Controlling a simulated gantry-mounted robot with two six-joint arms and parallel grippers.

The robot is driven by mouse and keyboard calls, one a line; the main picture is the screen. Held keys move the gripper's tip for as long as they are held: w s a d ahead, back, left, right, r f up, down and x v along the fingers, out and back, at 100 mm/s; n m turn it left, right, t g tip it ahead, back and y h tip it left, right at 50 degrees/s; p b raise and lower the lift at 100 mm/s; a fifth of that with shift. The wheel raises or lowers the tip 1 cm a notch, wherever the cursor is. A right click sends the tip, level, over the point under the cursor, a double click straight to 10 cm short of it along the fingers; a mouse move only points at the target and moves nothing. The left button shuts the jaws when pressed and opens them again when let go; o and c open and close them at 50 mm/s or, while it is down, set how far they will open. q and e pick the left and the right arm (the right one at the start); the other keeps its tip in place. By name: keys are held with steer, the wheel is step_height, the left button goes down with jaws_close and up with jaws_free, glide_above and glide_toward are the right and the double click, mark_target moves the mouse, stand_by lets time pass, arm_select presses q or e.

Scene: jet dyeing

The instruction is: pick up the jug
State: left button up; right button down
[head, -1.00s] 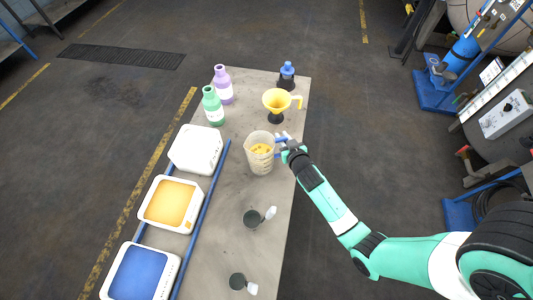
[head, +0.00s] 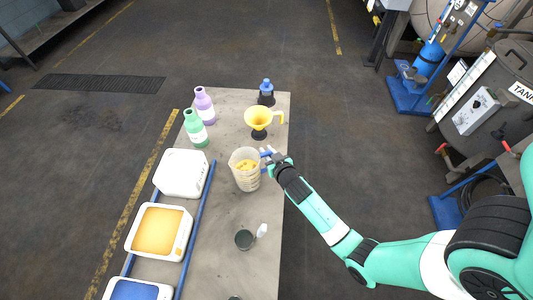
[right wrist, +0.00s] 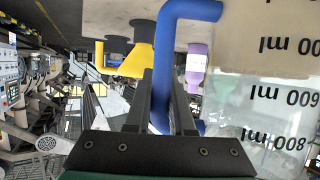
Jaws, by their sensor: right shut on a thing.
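The jug (head: 246,175) is a clear, pale measuring jug with something yellow showing inside it. It stands upright at the right-hand part of the table, and I cannot tell whether its base touches the top. My right gripper (head: 268,157) is at its blue handle, on the jug's right side. In the right wrist view the blue handle (right wrist: 166,70) runs between my two dark fingers (right wrist: 164,110), which are shut on it. The jug's clear wall (right wrist: 265,120), with black ml marks, fills the right of that view. My left gripper is not in view.
White trays line the left. A dark cup (head: 244,240) stands in front.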

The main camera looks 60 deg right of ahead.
steer(key=s+a+r+p, duration=0.2)
steer(key=s+r, duration=0.4)
steer(key=s+a+r+p, duration=0.2)
steer(key=s+r+p, duration=0.1)
steer(key=s+r, duration=0.3)
steer(key=shift+s+a, duration=0.25)
steer(key=shift+s, duration=0.3)
steer(key=shift+a, duration=0.1)
